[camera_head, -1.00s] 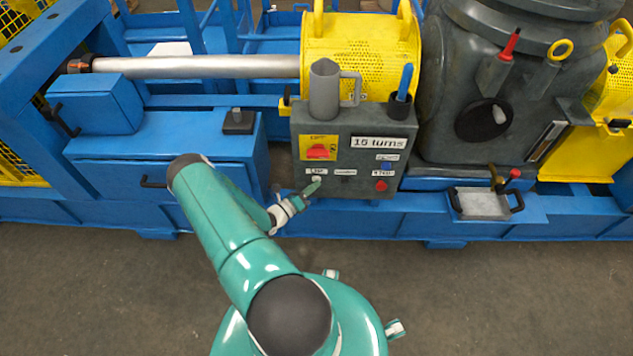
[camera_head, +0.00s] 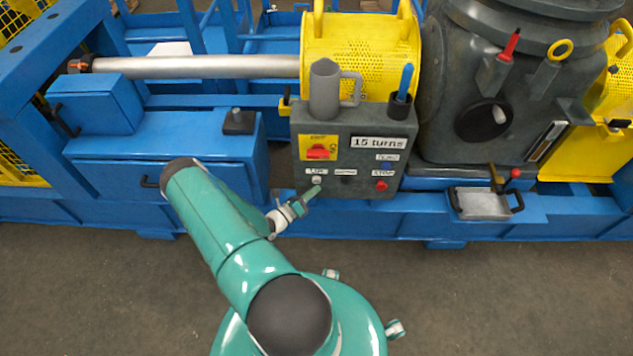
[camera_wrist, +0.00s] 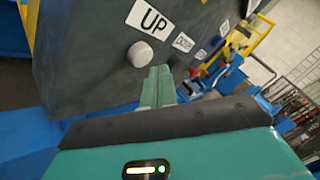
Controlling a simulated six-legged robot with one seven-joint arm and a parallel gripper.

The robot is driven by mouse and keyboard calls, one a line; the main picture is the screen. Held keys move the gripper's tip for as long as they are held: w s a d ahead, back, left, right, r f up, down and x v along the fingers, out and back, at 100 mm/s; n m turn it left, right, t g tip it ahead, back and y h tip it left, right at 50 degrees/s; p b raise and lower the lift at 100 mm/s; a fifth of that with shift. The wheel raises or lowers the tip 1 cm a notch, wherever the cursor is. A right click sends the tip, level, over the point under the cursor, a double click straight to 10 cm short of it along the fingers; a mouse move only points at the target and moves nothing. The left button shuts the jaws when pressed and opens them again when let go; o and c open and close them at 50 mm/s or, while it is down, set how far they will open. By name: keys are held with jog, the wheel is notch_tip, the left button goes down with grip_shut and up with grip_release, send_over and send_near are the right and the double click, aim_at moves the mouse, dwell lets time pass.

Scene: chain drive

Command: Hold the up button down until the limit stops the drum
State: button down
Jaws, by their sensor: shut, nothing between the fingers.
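The grey control box (camera_head: 350,163) carries the white UP button (camera_head: 317,180) at its lower left, under an UP label. The button also shows in the wrist view (camera_wrist: 140,55), standing out from the panel and uncovered. My gripper (camera_head: 314,191) is shut and empty, its green fingertips just below the button. In the wrist view the fingertips (camera_wrist: 158,74) are just below and to the right of the button and seem apart from it. A display (camera_head: 379,142) reads "15 turns". The drum cannot be made out for certain.
A red switch (camera_head: 318,152) on a yellow plate is above the UP button. A blue button (camera_head: 387,166) and a red button (camera_head: 381,186) are to the right. A grey mug (camera_head: 324,90) stands on the box. Blue machine framing surrounds it; open floor lies in front.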

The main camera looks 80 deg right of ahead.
jog(key=a, duration=0.2)
jog(key=s+a, duration=0.1)
jog(key=a, duration=0.1)
jog(key=shift+a, duration=0.4)
jog(key=shift+w, duration=0.1)
dwell(0.3)
